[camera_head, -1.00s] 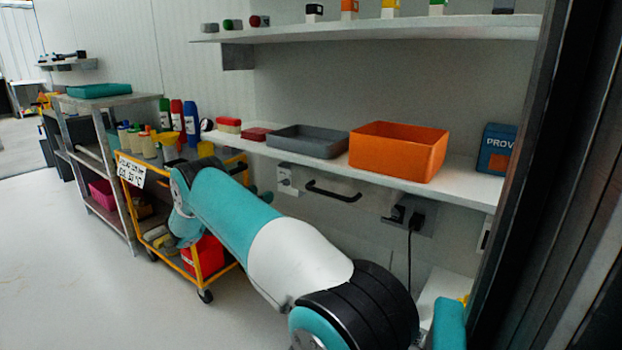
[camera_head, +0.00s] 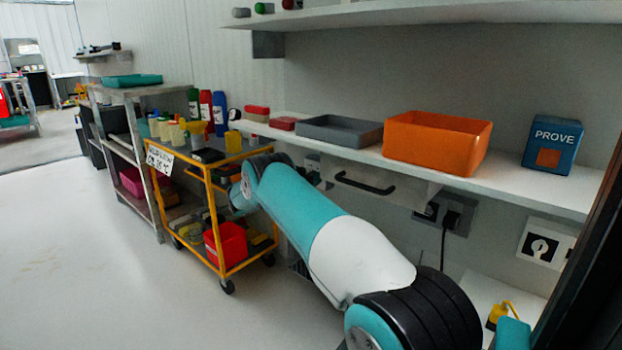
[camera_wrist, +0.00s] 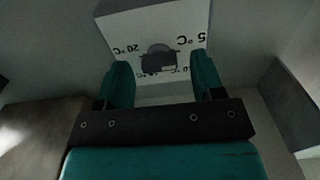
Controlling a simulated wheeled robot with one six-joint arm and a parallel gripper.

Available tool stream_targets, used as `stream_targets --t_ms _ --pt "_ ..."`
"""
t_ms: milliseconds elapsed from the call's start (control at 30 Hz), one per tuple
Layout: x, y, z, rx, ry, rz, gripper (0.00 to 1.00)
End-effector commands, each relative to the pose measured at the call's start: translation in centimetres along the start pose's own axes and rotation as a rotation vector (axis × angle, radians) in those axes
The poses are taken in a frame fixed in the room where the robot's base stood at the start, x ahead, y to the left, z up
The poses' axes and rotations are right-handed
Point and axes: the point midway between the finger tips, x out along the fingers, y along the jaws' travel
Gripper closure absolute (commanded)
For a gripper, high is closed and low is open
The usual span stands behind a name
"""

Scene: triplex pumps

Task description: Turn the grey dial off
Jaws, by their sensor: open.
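In the wrist view a dark grey dial (camera_wrist: 160,60) sits on a white plate (camera_wrist: 125,22) with temperature marks, among them 20 °C and 5 °C. My gripper (camera_wrist: 162,76) is open, with one teal finger on each side of the dial in the picture. I cannot tell whether the fingers touch it. The dial's near edge and part of the lettering are hard to read in the dim light.
The shelf (camera_head: 560,190) above my arm holds a grey tray (camera_head: 340,131), an orange box (camera_head: 437,142) and a blue PROVE box (camera_head: 552,145). A black handle (camera_head: 365,184) juts out below it. Another wall plate (camera_head: 543,246) is at right. A yellow trolley (camera_head: 228,270) stands left of my arm.

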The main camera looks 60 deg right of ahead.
Motion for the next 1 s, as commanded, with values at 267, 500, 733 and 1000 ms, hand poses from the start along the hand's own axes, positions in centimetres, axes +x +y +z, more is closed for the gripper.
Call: stream_targets --t_ms 267,500,733,1000 --pt "-0.02 0.01 0.0 0.0 0.0 0.0 0.7" --pt "0.03 -0.03 -0.01 -0.003 0.0 0.0 0.88" --pt "-0.15 -0.06 0.06 -0.064 0.0 0.0 0.88" --pt "-0.29 -0.19 0.11 -0.246 0.0 0.0 0.88"
